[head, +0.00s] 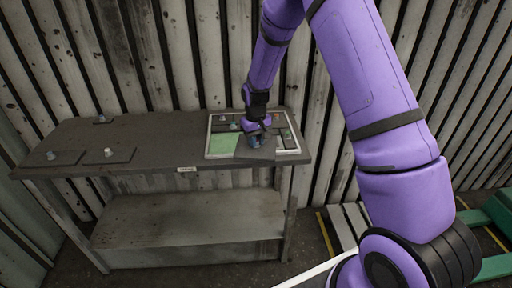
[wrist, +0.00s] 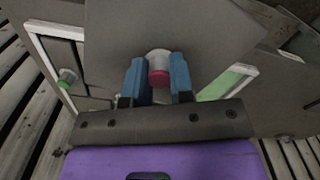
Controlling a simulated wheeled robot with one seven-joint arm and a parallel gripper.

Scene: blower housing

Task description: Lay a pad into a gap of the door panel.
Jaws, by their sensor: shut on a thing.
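The door panel (head: 207,136) lies at the right end of the workbench, a pale frame with green showing at its left front part (head: 222,146). My gripper (head: 255,141) is over the panel, its blue fingers (wrist: 155,84) shut on a white knob with a red cap (wrist: 159,70). The knob belongs to a dark grey pad (wrist: 190,25), which also shows beneath my gripper in the head view (head: 257,154). The pad looks turned relative to the frame and covers part of it. Its height above the panel cannot be told.
Other grey pads with knobs lie on the bench (head: 160,140) at the left (head: 60,158), beside it (head: 112,157) and at the back (head: 102,119). A green knob (wrist: 68,76) stands inside the frame. The bench middle is clear; a corrugated wall is behind.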

